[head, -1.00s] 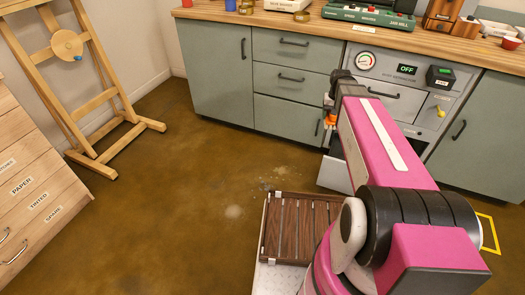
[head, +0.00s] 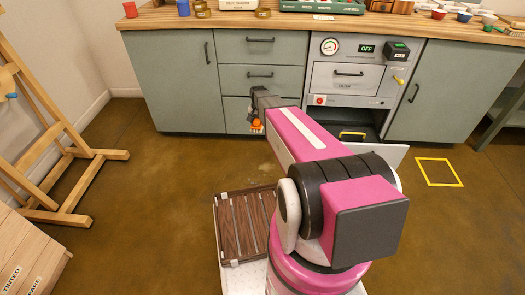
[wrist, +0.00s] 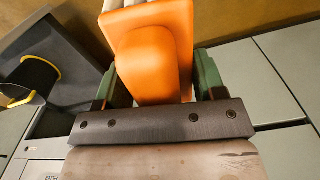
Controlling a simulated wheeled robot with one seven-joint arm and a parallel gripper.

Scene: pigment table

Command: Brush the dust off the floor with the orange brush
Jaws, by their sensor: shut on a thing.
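The orange brush (head: 257,125) hangs at the far end of my pink arm in the head view, in front of the grey-green drawers. In the wrist view the brush (wrist: 155,55) fills the top middle, with pale bristles at the upper edge. My gripper (wrist: 160,82) has its green fingers on either side of the orange handle and is shut on it. The brush appears held above the brown floor (head: 150,185). A faint pale dust patch (head: 265,168) shows on the floor between the drawers and my base; part of the floor there is hidden by my arm.
Grey-green cabinets (head: 172,85) under a wooden worktop line the back. A grey unit (head: 352,75) has an open white flap low down and a yellow-handled thing in its dark opening. A wooden easel (head: 75,150) stands left. A yellow floor square (head: 438,172) lies right.

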